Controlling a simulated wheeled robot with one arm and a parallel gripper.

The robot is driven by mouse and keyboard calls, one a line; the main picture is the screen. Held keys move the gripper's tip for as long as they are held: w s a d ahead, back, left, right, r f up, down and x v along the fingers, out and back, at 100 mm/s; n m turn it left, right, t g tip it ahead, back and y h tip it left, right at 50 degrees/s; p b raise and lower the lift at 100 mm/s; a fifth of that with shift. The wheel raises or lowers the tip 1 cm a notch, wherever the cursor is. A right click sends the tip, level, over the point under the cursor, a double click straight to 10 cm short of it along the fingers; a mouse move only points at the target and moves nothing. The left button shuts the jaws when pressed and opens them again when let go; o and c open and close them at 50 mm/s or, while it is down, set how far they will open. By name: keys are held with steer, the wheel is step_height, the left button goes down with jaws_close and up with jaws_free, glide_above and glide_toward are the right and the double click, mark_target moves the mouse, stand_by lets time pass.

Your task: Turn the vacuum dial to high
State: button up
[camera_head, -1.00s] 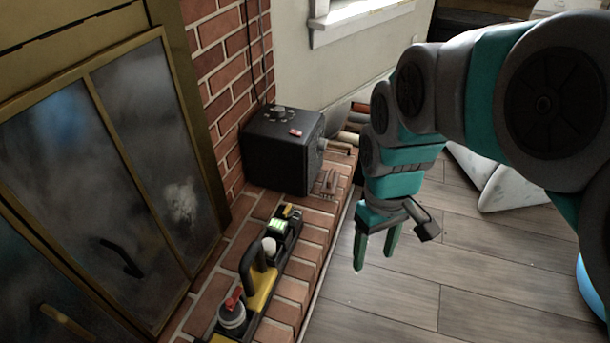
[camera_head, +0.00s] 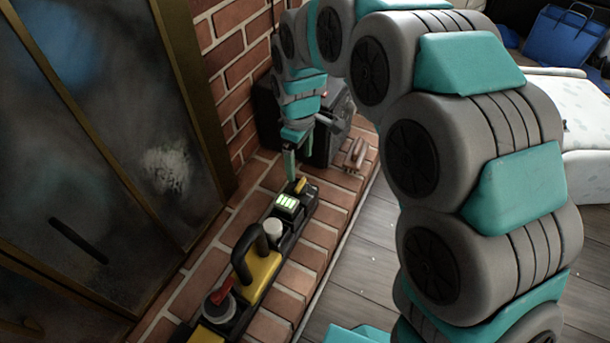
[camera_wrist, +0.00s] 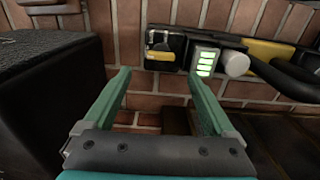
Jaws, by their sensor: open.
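The vacuum, a long black and yellow device with a black handle (camera_head: 245,252), lies on the brick hearth in the head view. A round grey dial with a red pointer (camera_head: 219,302) sits toward its near end. A pale round knob (camera_head: 273,231) and a green-lit panel (camera_head: 287,204) are nearer its far end. The wrist view shows the panel (camera_wrist: 205,63) and pale knob (camera_wrist: 235,63), with the red pointer out of view. My gripper (camera_head: 290,165) is open and empty beyond the vacuum's far end; its fingers (camera_wrist: 158,75) point toward that end.
A black box (camera_head: 268,112) stands on the hearth behind my gripper, partly hidden by my arm; it fills the left of the wrist view (camera_wrist: 45,100). Glass fireplace doors (camera_head: 90,150) border the hearth at left. Wooden floor (camera_head: 352,275) lies to the right.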

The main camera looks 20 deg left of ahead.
mark_target(300, 183)
step_height(300, 183, down, 8)
steer(key=shift+r, duration=0.25)
steer(key=c, duration=1.4)
